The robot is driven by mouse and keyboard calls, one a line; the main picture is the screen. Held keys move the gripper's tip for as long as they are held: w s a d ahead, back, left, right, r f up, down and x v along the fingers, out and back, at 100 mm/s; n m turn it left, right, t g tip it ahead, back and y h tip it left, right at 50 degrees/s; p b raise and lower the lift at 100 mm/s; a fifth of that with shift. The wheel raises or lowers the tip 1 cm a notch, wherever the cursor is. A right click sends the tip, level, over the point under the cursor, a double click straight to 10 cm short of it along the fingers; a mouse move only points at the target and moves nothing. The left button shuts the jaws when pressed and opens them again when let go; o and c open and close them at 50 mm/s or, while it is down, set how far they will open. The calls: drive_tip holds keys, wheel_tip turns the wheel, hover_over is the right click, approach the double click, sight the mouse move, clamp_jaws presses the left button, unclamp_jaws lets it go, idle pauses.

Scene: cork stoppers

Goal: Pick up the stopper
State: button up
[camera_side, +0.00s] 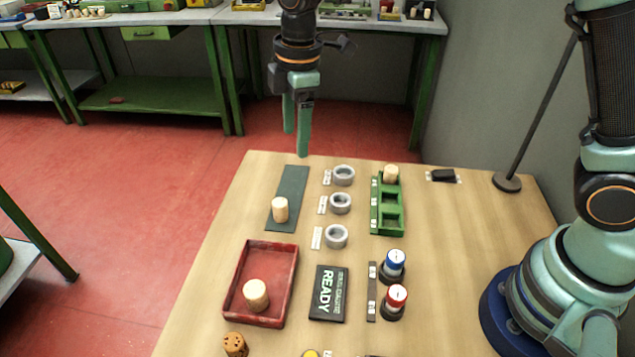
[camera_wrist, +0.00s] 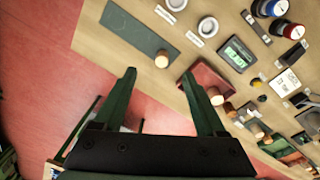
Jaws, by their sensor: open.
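A pale cork stopper (camera_side: 280,209) stands upright on the near end of a dark green mat (camera_side: 291,186); it also shows in the wrist view (camera_wrist: 162,61). A second pale stopper (camera_side: 256,295) is inside a red tray (camera_side: 238,274), and shows in the wrist view (camera_wrist: 216,96). A third stopper (camera_side: 391,173) sits in the far compartment of a green rack (camera_side: 402,223). My gripper (camera_side: 296,144) is open and empty, high above the table's far edge and beyond the mat.
Three grey rings (camera_side: 340,203) stand in a row between mat and rack. A sign reading READY (camera_side: 328,293) lies right of the tray. A brown spotted piece (camera_side: 235,344) is at the front left.

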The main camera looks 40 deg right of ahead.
sight(279, 202)
drive_tip(key=a+f+n, duration=0.1)
drive_tip(key=f, duration=0.4)
drive_tip(key=w+a+f+n, duration=0.1)
drive_tip(key=f, duration=0.5)
drive_tip(key=a+f+n+g, duration=0.1)
drive_tip(key=f, duration=0.4)
drive_tip(key=shift+w+a+f, duration=0.2)
drive_tip(key=shift+a+f, duration=0.15)
drive_tip(key=shift+a, duration=0.05)
clamp_jaws()
